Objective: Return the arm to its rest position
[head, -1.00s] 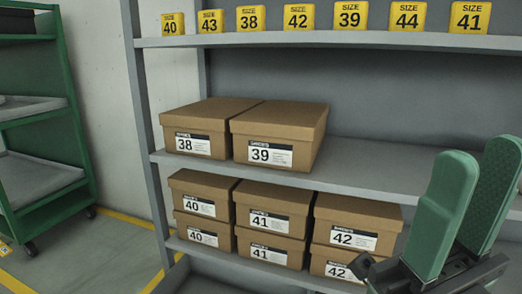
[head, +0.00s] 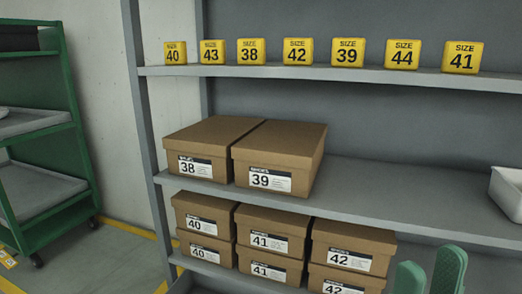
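My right gripper (head: 428,276) shows at the bottom edge, right of centre. Only the upper parts of its two green fingers are in view, with a gap between them and nothing held there. It is in front of the lower shelf, to the right of the lower boxes marked 42 (head: 350,260). The rest of my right arm is below the picture. My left gripper is out of view.
Boxes 38 (head: 212,140) and 39 (head: 280,155) stand on the middle shelf (head: 400,195). Boxes 40 (head: 203,218) and 41 (head: 270,240) are stacked below. Yellow size signs (head: 348,51) line the top shelf. A white bin (head: 507,192) is at right, a green cart (head: 70,130) at left.

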